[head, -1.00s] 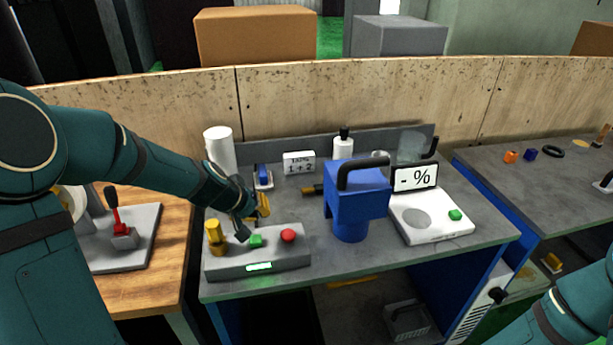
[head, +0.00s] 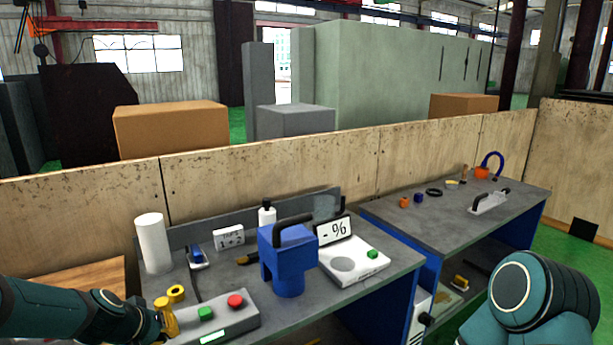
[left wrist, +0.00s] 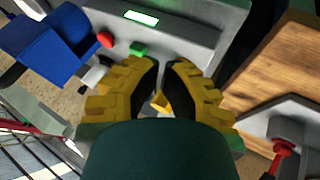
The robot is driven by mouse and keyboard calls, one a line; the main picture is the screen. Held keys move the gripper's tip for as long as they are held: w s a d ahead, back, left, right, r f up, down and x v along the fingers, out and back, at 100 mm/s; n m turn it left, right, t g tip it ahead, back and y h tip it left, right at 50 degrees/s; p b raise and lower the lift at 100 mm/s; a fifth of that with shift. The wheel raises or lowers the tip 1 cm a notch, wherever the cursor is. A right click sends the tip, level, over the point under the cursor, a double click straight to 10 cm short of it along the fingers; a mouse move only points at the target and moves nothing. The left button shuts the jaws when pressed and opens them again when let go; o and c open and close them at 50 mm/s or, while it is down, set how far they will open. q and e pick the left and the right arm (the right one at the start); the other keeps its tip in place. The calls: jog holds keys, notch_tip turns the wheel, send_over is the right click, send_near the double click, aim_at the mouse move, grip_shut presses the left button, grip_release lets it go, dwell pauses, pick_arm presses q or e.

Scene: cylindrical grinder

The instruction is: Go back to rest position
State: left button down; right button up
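My left gripper (head: 168,324) is low at the left in the head view, beside the left end of a grey control box (head: 240,321). The box's lit display (left wrist: 142,17) lies beyond the fingertips. My right gripper is out of view; only my right arm shows.
A white cylinder (head: 153,243) stands at the back left. A second table (head: 470,208) lies right. A wooden panel (head: 270,165) closes the back.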

pick_arm(q)
jog(key=s+d+f+m+g, duration=0.1)
jog(key=s+d+f+g, duration=0.15)
jog(key=d+f, duration=0.7)
jog(key=s+d+f+m+g+h, duration=0.1)
jog(key=s+d+f+m+g, duration=0.1)
jog(key=s+d+f, duration=0.9)
jog(key=s+f, duration=0.2)
jog(key=s, duration=0.2)
jog(key=shift+f+g+h, duration=0.3)
jog(key=shift+f+g, duration=0.05)
jog(key=shift+f, duration=0.05)
jog(key=shift+w+d, duration=0.1)
jog(key=shift+d, duration=0.05)
